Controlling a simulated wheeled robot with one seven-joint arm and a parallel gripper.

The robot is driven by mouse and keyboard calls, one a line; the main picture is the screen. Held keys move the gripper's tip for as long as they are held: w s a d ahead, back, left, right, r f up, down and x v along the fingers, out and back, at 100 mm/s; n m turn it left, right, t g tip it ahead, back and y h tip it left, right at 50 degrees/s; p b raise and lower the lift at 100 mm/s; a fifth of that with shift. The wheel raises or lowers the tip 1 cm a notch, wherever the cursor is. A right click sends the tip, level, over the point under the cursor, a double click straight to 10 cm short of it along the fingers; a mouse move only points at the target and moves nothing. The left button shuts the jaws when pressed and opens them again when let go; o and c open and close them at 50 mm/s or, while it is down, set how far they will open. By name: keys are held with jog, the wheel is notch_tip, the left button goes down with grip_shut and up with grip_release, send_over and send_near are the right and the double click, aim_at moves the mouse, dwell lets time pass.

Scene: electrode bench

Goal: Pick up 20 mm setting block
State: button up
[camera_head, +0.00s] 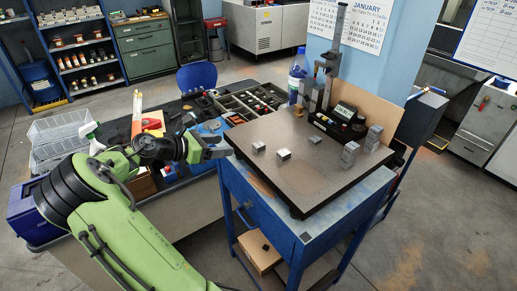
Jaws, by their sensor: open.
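Several small metal blocks stand on the dark surface plate (300,185). One small block (258,147) is at the left of the plate, one flat block (284,155) is near its middle, and one flat piece (315,139) lies farther back. Taller grey blocks (350,153) stand at the right. I cannot tell which is the 20 mm setting block; no size marking is legible. My gripper (222,151) is at the plate's left edge, left of the nearest small block and apart from it. It is open, and I see nothing held.
A height gauge (334,50) and a device with a display (345,115) stand at the back of the plate. A bottle (297,75) is behind them. A divided tray (240,105) lies on the left bench. The plate's front is clear.

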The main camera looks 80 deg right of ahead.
aim_at(258, 144)
jog(key=b+x, duration=0.1)
jog(key=x, duration=1.4)
jog(key=shift+d+f+b, duration=0.15)
jog(key=shift+b, duration=0.2)
jog(key=shift+w, duration=0.1)
jog(key=shift+c, duration=1.2)
grip_shut()
jog(key=shift+r, duration=0.2)
